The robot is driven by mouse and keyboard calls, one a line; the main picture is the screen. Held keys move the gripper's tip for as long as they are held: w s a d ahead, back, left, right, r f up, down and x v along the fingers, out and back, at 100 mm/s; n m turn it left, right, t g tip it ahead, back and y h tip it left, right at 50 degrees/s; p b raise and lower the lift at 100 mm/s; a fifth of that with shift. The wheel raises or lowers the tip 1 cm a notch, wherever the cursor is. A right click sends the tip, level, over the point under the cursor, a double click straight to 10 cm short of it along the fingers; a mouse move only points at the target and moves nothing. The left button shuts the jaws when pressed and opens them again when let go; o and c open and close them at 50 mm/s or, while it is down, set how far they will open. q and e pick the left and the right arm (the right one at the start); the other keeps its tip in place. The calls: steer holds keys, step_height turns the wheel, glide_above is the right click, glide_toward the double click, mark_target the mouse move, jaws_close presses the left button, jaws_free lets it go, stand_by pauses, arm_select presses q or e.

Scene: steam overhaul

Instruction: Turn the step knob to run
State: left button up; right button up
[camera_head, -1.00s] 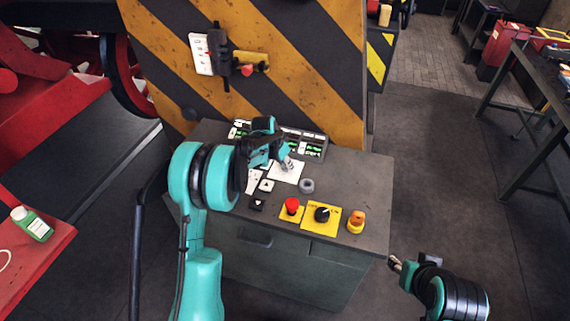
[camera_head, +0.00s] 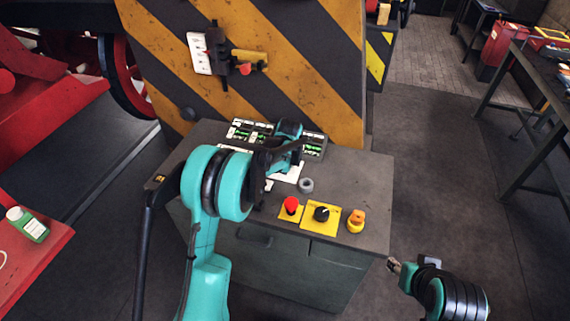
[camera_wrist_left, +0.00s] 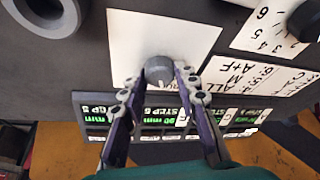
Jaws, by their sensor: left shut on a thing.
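A grey knob (camera_wrist_left: 159,69) stands on a white plate (camera_wrist_left: 185,38) in the left wrist view. My left gripper (camera_wrist_left: 160,82) is shut on this knob, one finger on each side. No pointer mark or run label on it can be made out. In the head view the white plate (camera_head: 292,173) shows on the desk top, and my left wrist hides the knob and fingertips. My right gripper (camera_head: 393,265) is off the desk's front right corner, away from the controls. Its opening is too small to judge.
A grey ring (camera_head: 306,185) lies near the plate. A red button (camera_head: 291,205), a black knob (camera_head: 322,213) on yellow and an orange button (camera_head: 356,220) line the front. A display panel (camera_head: 313,146) stands behind. Another black knob (camera_wrist_left: 307,20) has a numbered scale.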

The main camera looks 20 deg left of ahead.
arm_select(q)
steer(key=shift+n+y, duration=0.3)
steer(key=shift+n, duration=0.8)
steer(key=o, duration=1.2)
steer(key=shift+c, duration=0.2)
steer(key=v, duration=1.2)
steer(key=shift+w, duration=0.2)
steer(key=shift+d, duration=0.1)
steer(key=shift+r, duration=0.1)
